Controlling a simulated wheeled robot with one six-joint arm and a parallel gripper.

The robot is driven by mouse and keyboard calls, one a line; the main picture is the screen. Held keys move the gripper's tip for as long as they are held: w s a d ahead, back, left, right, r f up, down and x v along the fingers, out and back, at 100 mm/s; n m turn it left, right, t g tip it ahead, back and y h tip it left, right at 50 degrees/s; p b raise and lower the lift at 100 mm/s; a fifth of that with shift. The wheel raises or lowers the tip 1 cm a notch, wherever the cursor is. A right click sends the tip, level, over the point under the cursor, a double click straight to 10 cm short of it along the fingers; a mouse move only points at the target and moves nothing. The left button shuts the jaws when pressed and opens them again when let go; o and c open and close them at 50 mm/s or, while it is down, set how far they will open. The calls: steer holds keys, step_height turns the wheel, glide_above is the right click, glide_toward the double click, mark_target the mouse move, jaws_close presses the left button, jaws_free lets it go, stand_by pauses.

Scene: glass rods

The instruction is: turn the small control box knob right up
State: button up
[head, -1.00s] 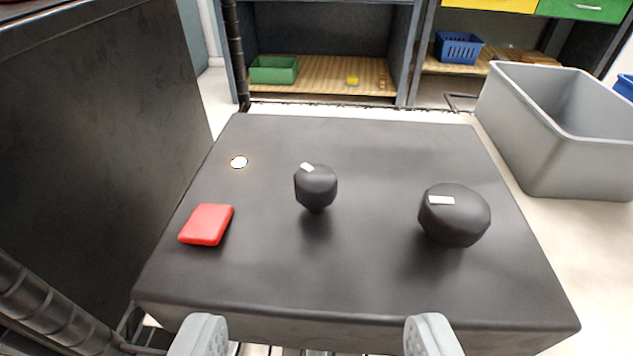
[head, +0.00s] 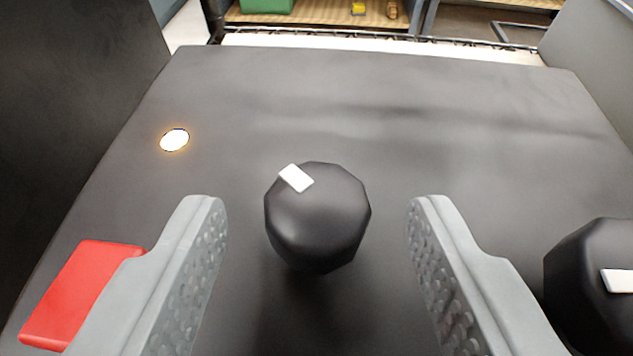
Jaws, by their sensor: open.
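The small black knob (head: 318,220) stands on the dark control box (head: 400,120) in the middle of the head view. Its white mark (head: 296,178) sits at the upper left of its top, turned a little left of straight up. My gripper (head: 318,215) is open, with one grey finger on each side of the small knob. Gaps show between the knob and both fingers, so neither touches it. A larger black knob (head: 590,285) with a white mark is at the right edge, partly cut off by the frame.
A red button (head: 80,295) lies at the left, partly behind my left finger. A lit round lamp (head: 174,140) is at the upper left of the box. A grey bin (head: 600,60) stands at the upper right. The box's far surface is clear.

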steer(key=shift+w, duration=0.3)
steer(key=shift+c, duration=0.2)
steer(key=shift+f, duration=0.1)
steer(key=c, duration=0.9)
steer(key=shift+a+m+h, duration=0.15)
steer(key=shift+m+h, duration=0.25)
steer(key=shift+h, duration=0.1)
steer(key=shift+a+m+g+h, duration=0.2)
steer(key=shift+m+h, duration=0.75)
steer(key=shift+h, duration=0.15)
steer(key=shift+a+m+g+h, duration=0.2)
steer(key=shift+m+h, duration=0.75)
steer(key=shift+h, duration=0.15)
steer(key=shift+w+a+m+g+h, duration=0.15)
steer(key=shift+m+g+h, duration=0.65)
steer(key=shift+m+h, duration=0.7)
steer(key=shift+h, duration=0.3)
